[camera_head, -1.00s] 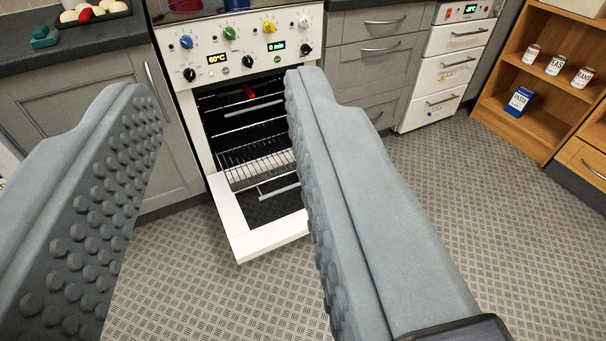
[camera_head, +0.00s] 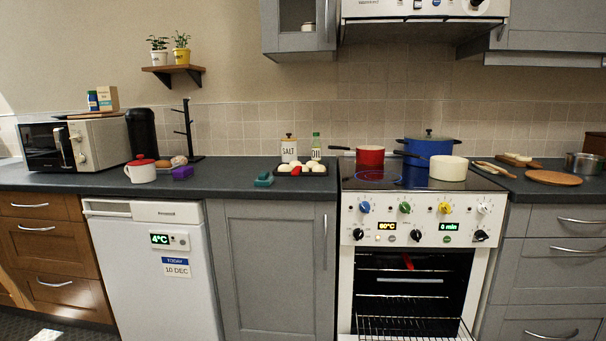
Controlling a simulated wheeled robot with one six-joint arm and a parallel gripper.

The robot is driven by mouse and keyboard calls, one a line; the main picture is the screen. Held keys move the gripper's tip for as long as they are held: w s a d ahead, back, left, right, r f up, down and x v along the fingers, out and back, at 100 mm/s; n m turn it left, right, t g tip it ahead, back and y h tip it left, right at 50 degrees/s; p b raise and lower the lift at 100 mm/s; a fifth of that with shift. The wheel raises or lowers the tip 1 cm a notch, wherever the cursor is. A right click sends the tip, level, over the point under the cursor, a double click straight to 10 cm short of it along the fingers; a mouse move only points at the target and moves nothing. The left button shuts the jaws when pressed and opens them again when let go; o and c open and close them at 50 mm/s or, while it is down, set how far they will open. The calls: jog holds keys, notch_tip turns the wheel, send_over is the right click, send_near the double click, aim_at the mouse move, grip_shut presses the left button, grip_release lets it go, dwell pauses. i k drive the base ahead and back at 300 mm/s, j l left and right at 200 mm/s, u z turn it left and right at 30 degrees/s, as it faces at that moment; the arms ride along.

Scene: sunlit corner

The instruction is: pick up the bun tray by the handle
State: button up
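The bun tray (camera_head: 318,174) is a dark, shallow tray on the dark counter, just left of the stove. Several pale round buns lie on it. A small red part (camera_head: 296,171), possibly its handle, shows near the tray's front left; its exact shape is too small to tell. My gripper is not in view now, so its distance from the tray cannot be seen.
A green object (camera_head: 264,179) lies left of the tray; a salt jar (camera_head: 289,149) and an oil bottle (camera_head: 316,147) stand behind it. The oven (camera_head: 406,295) is open, with racks and something red inside. Pots (camera_head: 370,157) stand on the hob.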

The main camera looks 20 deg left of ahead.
aim_at(300, 169)
jog(key=i+j, duration=0.6)
jog(key=i+j+z, duration=0.1)
jog(key=i+j, duration=1.05)
jog(key=j, duration=0.25)
jog(key=i+z, duration=0.05)
